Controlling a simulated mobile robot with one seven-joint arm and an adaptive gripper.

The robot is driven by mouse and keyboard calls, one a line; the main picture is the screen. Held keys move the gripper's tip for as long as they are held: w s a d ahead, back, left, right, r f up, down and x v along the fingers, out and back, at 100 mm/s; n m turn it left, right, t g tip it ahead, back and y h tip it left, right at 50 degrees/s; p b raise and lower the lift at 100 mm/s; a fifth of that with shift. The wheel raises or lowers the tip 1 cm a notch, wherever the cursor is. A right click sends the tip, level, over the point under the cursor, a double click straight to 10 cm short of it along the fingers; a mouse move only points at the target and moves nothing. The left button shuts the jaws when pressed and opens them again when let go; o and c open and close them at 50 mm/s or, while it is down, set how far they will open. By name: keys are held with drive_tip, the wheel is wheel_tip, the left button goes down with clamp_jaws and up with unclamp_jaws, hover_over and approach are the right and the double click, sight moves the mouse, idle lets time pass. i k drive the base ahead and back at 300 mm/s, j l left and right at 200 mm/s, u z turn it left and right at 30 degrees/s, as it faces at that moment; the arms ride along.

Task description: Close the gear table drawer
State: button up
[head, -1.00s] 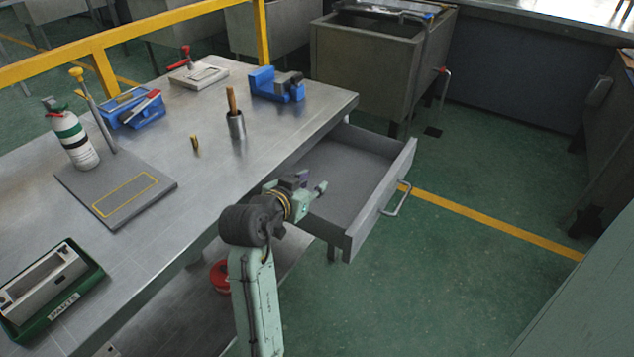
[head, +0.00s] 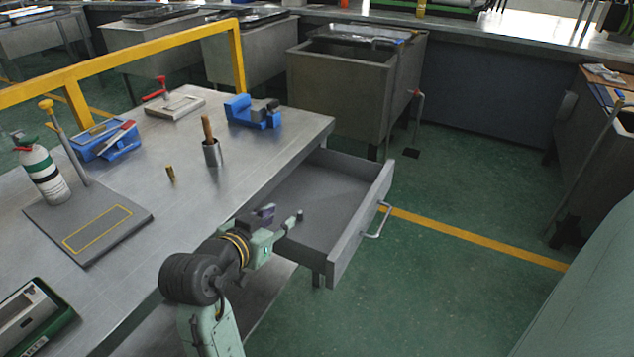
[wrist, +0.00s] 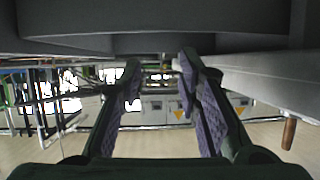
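The gear table drawer (head: 385,190) is pulled out from the right side of the steel table (head: 150,230). Its grey floor is bare where it shows, and its metal bar handle (head: 377,222) is on the outer front panel. My gripper (head: 284,217) is at the drawer's near side, between the table edge and the front panel, apart from the handle. In the wrist view, two fingers with purple pads (wrist: 160,80) stand apart with nothing between them. Whether the gripper touches the drawer cannot be told.
On the table are a wood-handled tool in a metal cup (head: 213,152), a blue vise (head: 250,112), a blue tool box (head: 105,140), a bottle (head: 44,175) and a green tray (head: 35,320). A grey tank (head: 340,90) stands behind the drawer. Green floor right of the drawer is clear.

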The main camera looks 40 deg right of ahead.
sight(339, 195)
drive_tip(key=z, duration=1.35)
drive_tip(key=i+l+z, duration=0.1)
drive_tip(key=l, duration=0.25)
drive_tip(key=i+l+z, duration=0.1)
drive_tip(key=l, duration=0.25)
drive_tip(key=i, duration=0.1)
